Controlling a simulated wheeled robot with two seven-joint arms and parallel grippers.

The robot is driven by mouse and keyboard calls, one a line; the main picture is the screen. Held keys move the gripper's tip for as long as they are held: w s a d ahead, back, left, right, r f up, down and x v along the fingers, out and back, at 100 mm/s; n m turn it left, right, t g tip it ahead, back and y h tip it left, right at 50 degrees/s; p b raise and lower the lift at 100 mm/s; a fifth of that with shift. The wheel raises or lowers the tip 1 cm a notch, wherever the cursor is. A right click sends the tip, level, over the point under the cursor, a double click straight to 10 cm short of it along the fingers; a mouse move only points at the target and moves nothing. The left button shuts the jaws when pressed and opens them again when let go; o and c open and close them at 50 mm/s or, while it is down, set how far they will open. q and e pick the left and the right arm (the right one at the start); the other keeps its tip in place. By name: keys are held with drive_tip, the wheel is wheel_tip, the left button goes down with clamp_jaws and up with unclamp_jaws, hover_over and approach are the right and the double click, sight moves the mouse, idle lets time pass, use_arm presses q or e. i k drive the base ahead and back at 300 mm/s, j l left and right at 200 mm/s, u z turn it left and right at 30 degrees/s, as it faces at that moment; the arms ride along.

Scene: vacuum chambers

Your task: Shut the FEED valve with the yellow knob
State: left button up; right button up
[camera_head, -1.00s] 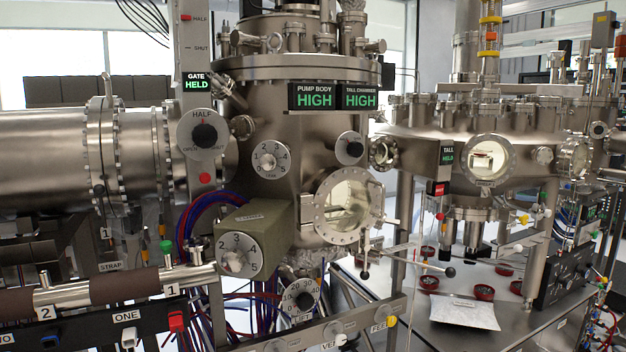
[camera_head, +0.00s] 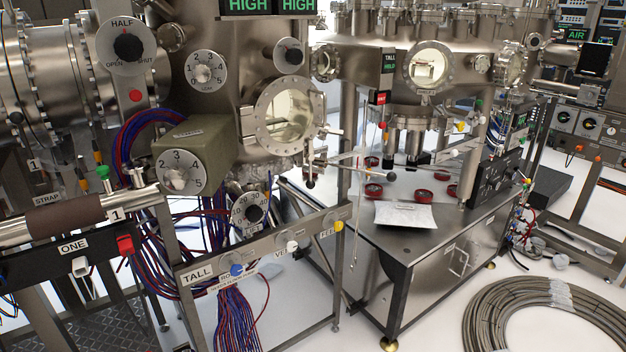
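The yellow knob (camera_head: 338,226) of the FEED valve sits at the right end of a metal rail below the round viewport. The label beside it (camera_head: 327,232) reads FEED in part and the knob covers some of it. I cannot tell from here whether the valve is open or shut. Neither of my grippers is in view.
On the same rail are a white knob (camera_head: 292,246) and a blue knob (camera_head: 237,270). A hinged round viewport (camera_head: 283,116) juts out above. A steel table (camera_head: 400,240) stands to the right. Open floor lies in front, with a coiled hose (camera_head: 500,300) at the lower right.

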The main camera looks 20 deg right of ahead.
sight(338, 226)
drive_tip(key=i+l+z, duration=0.25)
drive_tip(key=l, duration=0.2)
drive_tip(key=l+z, duration=0.3)
drive_tip(key=l, duration=0.2)
drive_tip(key=i+l+z, duration=0.5)
drive_tip(key=l, duration=0.25)
